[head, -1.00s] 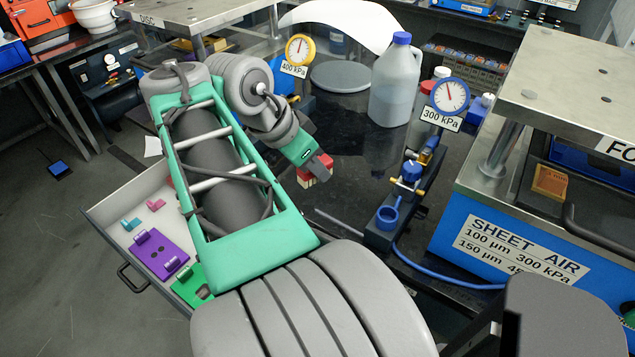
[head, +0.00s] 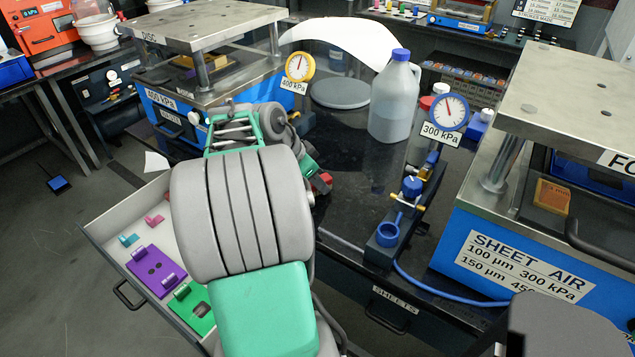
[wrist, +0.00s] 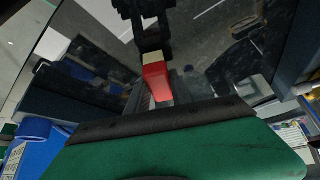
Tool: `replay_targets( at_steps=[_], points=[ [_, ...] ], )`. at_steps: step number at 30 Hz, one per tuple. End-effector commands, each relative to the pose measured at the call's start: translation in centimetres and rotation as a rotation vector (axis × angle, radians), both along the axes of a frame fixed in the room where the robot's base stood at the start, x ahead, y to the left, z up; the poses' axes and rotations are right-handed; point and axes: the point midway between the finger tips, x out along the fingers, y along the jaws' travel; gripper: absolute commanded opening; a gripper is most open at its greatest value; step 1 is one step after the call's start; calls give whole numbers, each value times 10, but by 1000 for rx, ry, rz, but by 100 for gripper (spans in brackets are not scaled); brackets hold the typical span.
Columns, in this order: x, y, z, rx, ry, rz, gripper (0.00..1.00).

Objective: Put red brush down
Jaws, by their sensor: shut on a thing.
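The red brush (head: 326,178) is held in my gripper (head: 319,179), over the black glossy tabletop in the head view. My arm hides part of that area. In the wrist view the brush (wrist: 156,78) shows a red body with a pale cream end pointing away from the gripper. My gripper (wrist: 158,92) is shut on its red body. A dark shape beyond the cream end looks like a reflection in the tabletop. I cannot tell whether the brush touches the table.
A translucent jug (head: 394,105) and a round grey plate (head: 341,93) stand behind on the tabletop (head: 350,215). An open drawer (head: 112,225) with coloured parts lies left.

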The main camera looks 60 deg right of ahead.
Motion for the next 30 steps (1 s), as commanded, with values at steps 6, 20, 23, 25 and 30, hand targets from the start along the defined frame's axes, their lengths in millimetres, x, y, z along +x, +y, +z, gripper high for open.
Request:
replay_targets(
  at_steps=[6,20,23,25,30],
  points=[
    [0,0,-5,-3,-2,-2,0],
    [0,0,-8,-2,-1,-1,48],
    [0,0,-8,-2,-1,-1,48],
    [0,0,-8,-2,-2,-1,48],
    [2,2,1,-3,-3,1,48]
  ],
)
